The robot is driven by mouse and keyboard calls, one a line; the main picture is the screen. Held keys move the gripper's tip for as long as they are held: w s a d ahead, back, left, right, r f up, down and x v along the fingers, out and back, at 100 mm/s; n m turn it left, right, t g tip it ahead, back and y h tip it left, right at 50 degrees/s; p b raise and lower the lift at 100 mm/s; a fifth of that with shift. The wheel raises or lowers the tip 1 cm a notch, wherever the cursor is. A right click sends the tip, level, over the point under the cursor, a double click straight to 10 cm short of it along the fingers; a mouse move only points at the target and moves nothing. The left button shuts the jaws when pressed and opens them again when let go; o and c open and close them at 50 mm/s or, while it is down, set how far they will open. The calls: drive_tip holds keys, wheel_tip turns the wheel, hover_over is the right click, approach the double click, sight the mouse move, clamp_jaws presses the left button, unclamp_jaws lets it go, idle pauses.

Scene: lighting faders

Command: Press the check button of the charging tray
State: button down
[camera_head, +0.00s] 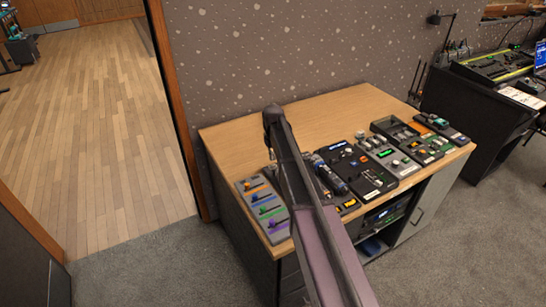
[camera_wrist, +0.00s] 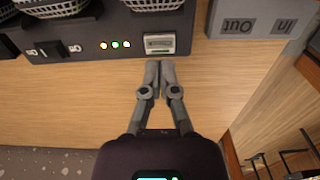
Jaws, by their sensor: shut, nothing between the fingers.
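The charging tray (camera_wrist: 85,50) is a black unit at the top left of the wrist view, with mesh-topped items sitting in it. Its near face carries a small pale framed rectangular part (camera_wrist: 161,44), which looks like the check button, though its label is not readable. My gripper (camera_wrist: 159,66) is shut and empty, its two fingertips together just below that part in the picture. I cannot tell whether they touch it. In the head view my arm crosses the desk and hides part of its top; my fingertips are not discernible there.
A grey block marked In and Out (camera_wrist: 250,18) lies to the right. The wooden desk (camera_head: 238,137) holds several control boxes (camera_head: 355,170) and a strip of coloured faders (camera_head: 264,208).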

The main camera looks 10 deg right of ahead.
sight(273, 167)
wheel_tip(273, 167, up, 10)
drive_tip(key=p, duration=0.8)
drive_tip(key=shift+f+p, duration=0.25)
drive_tip(key=shift+p, duration=0.15)
idle(0.4)
drive_tip(key=s+m, duration=0.3)
drive_tip(key=s, duration=2.6)
drive_tip(key=shift+m, duration=0.3)
